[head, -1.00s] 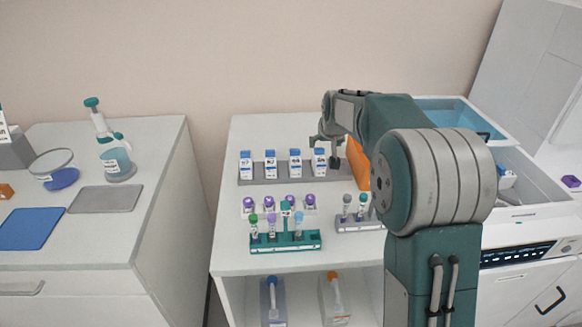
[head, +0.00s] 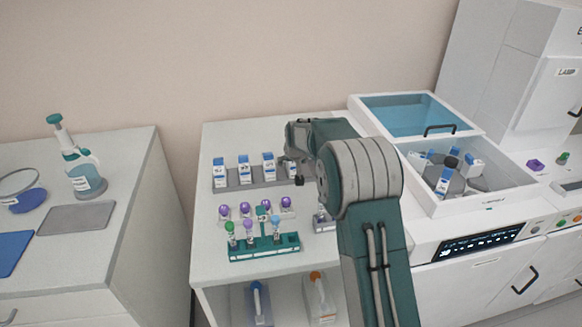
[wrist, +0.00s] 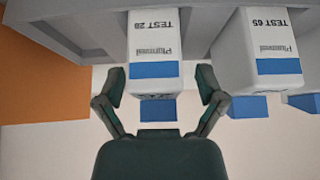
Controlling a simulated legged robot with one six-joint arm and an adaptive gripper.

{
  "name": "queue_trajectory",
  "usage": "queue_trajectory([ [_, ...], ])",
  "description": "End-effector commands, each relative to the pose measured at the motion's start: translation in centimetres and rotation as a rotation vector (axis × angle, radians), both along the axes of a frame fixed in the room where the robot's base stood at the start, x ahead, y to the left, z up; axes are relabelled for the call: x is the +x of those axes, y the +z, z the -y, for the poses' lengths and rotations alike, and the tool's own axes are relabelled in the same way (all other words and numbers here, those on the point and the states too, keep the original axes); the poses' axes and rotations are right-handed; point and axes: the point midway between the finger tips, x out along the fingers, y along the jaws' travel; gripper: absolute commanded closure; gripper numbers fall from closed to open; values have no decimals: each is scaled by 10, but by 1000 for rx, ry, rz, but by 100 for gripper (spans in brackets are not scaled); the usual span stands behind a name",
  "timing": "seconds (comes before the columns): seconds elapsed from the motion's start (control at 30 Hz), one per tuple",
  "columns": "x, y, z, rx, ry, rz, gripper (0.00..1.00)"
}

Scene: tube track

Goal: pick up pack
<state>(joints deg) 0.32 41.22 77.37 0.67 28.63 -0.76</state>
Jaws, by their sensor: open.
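White packs with blue bands stand in a row in a grey rack (head: 243,181) on the middle bench. In the head view three show clearly: the left pack (head: 220,173), the middle pack (head: 244,169) and the right pack (head: 268,166). My gripper (wrist: 161,86) is open in the wrist view. The pack marked TEST 28 (wrist: 154,48) shows between its fingers, upside down. I cannot tell whether the fingers touch it. The pack marked TEST 65 (wrist: 262,48) is just right of it. In the head view my arm hides the rack's right end.
An orange surface (wrist: 40,85) lies left of the gripper in the wrist view. Purple-capped tubes (head: 245,211) and a green tube rack (head: 264,248) stand in front of the packs. A white machine with an open bin (head: 425,190) is to the right. The left bench has a grey tray (head: 76,220).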

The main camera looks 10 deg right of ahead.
Motion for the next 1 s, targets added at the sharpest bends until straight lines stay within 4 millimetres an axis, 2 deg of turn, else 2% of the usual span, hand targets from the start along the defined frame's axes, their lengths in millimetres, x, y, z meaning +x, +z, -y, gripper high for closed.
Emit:
queue_trajectory([
  [0.23, 2, -3, -3, -4, 0, 0, 11],
  [0.27, 2, -3, -3, -4, 0, 0, 16],
  [0.3, 2, -3, -3, -4, 0, 0, 34],
  [0.37, 2, -3, -4, -4, 0, 0, 60],
  [0.4, 2, -3, -4, -4, 0, 0, 78],
  [0.43, 2, -3, -4, -4, 0, 0, 92],
  [0.47, 2, -3, -3, -4, 0, -1, 100],
  [0.83, 2, -2, -4, -2, 1, -1, 100],
  [1.0, 2, 11, -4, -3, 1, 2, 100],
])
